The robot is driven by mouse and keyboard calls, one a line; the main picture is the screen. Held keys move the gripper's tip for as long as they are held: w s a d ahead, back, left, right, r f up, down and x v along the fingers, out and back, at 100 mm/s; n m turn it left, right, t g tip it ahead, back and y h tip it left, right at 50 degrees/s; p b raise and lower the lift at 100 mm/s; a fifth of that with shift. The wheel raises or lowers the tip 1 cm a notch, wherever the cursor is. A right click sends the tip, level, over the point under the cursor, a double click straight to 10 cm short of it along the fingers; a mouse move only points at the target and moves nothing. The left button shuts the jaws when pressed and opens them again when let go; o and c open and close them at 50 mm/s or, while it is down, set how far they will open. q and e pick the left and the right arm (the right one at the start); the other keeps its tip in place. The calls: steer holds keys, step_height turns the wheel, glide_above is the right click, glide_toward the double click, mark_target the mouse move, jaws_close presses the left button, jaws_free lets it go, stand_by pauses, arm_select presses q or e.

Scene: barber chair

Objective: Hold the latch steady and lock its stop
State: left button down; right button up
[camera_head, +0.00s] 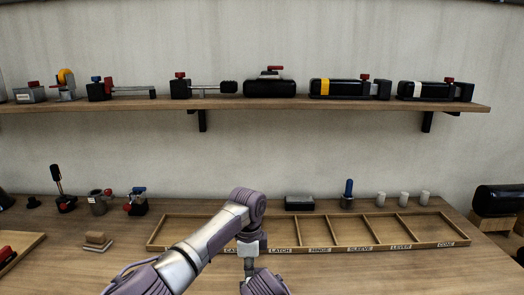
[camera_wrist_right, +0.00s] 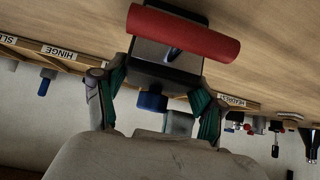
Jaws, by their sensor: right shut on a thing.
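The latch appears in the right wrist view as a dark block (camera_wrist_right: 160,62) with a metallic face, a thick red cylindrical bar (camera_wrist_right: 183,32) across it and a blue knob (camera_wrist_right: 152,102) on its near side. My right gripper (camera_wrist_right: 160,88) is shut on the latch, its green-padded fingers on either side of the block. In the head view I do not see the right gripper or the held latch. My left arm comes in from the lower left, and its hand (camera_head: 264,284) points down at the bottom edge; its fingertips are out of sight.
A wooden tray (camera_head: 410,243) with labelled compartments, including LATCH and HINGE, lies on the bench; its visible compartments look empty. Small fittings stand along the back. A shelf (camera_head: 270,103) above carries several devices. A small stacked block (camera_head: 97,241) sits left of the tray.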

arm_select(q)
steer(key=shift+r, duration=2.85)
steer(key=shift+f, duration=3.05)
steer(key=shift+w+d, duration=0.15)
steer(key=shift+d, duration=0.55)
steer(key=shift+a, duration=0.2)
steer(key=shift+r, duration=0.25)
steer(key=shift+a+r, duration=0.2)
steer(key=shift+r, duration=1.2)
steer(key=shift+a+r, duration=0.2)
steer(key=shift+r, duration=1.2)
